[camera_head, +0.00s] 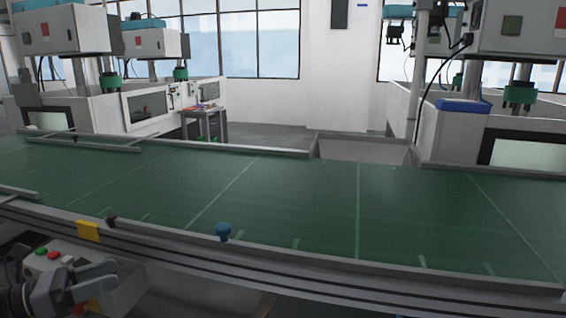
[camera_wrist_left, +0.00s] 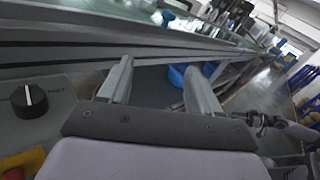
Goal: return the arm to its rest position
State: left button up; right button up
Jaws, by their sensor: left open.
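My left gripper (camera_head: 98,283) is at the lower left of the head view, below the front edge of the conveyor and beside a control box. In the left wrist view its two fingers (camera_wrist_left: 158,88) stand apart with nothing between them. My right gripper is not clearly seen in either view.
A green conveyor belt (camera_head: 300,205) with a metal front rail runs across the view. A control box (camera_head: 60,262) with coloured buttons sits under the rail; its black knob (camera_wrist_left: 30,98) is left of the gripper. White machines (camera_head: 160,105) stand behind the belt. The belt is clear.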

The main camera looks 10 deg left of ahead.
pick_arm(q)
jog(key=s+d+f+n+y, duration=0.2)
jog(key=d+f+n+y, duration=0.1)
jog(key=f+n, duration=0.35)
jog(key=s+d+f+n+t+y, duration=0.1)
jog(key=s+d+f+n+y, duration=0.15)
jog(key=f+n, duration=0.45)
jog(key=s+d+f+n+y, duration=0.1)
jog(key=d+f+n+y, duration=0.15)
jog(key=f+n, duration=0.4)
jog(key=s+d+f+n+g+y, duration=0.1)
jog(key=s+d+f+n+g, duration=0.1)
jog(key=d+n, duration=0.6)
jog(key=s+d+f+n+g, duration=0.2)
jog(key=s+d+f+n, duration=0.2)
jog(key=d+n, duration=0.4)
jog(key=s+n, duration=0.1)
jog(key=n, duration=0.2)
jog(key=shift+s+d+f+n+y+p, duration=0.15)
jog(key=shift+s+d+n+y+p, duration=0.15)
jog(key=shift+s+d+y+p, duration=0.1)
jog(key=c, duration=0.4)
jog(key=shift+w, duration=0.15)
